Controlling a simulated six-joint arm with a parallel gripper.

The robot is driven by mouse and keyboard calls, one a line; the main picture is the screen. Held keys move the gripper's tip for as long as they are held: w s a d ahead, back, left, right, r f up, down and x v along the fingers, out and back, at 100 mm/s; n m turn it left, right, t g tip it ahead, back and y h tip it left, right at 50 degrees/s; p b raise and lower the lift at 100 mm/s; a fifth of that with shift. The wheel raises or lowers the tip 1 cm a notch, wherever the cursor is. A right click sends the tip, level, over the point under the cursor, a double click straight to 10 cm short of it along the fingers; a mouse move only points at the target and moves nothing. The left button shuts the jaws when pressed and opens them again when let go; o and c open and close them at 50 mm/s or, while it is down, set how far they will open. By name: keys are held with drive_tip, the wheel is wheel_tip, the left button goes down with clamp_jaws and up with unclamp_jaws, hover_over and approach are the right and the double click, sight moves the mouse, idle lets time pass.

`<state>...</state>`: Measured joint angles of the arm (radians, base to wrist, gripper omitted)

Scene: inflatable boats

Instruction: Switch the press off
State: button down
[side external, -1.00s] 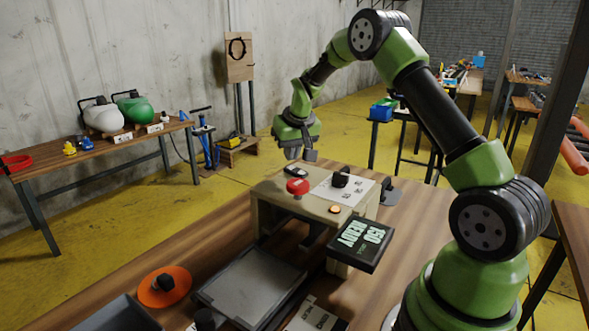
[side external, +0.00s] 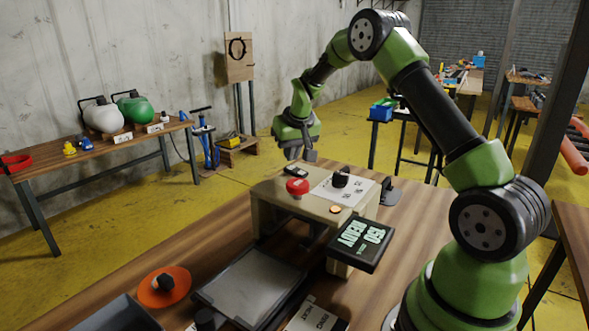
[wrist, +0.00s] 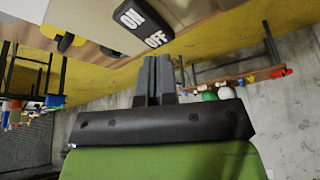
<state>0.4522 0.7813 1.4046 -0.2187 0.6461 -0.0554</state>
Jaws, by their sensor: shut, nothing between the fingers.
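The press (side external: 262,215) is a beige machine on the wooden bench. On its top, at the back left corner, is a black rocker switch (side external: 296,172). In the wrist view the switch (wrist: 144,25) shows ON and OFF in white letters; I cannot tell which end is pressed in. A dark screen (side external: 360,243) at the press's front right shows READY in light letters. My gripper (side external: 302,154) is above and just behind the switch in the side view, apart from it. In the wrist view its grey fingers (wrist: 156,62) are together and empty, with the OFF end nearest them.
A red button (side external: 297,187), a black knob (side external: 340,177) on a white plate and a small orange-lit button (side external: 335,210) also stand on the press top. A grey tray (side external: 250,285) and an orange disc (side external: 164,288) lie in front. Air above the press is clear.

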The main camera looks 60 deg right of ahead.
sight(291, 168)
drive_tip(key=shift+f, duration=1.05)
drive_tip(key=shift+r, duration=3.55)
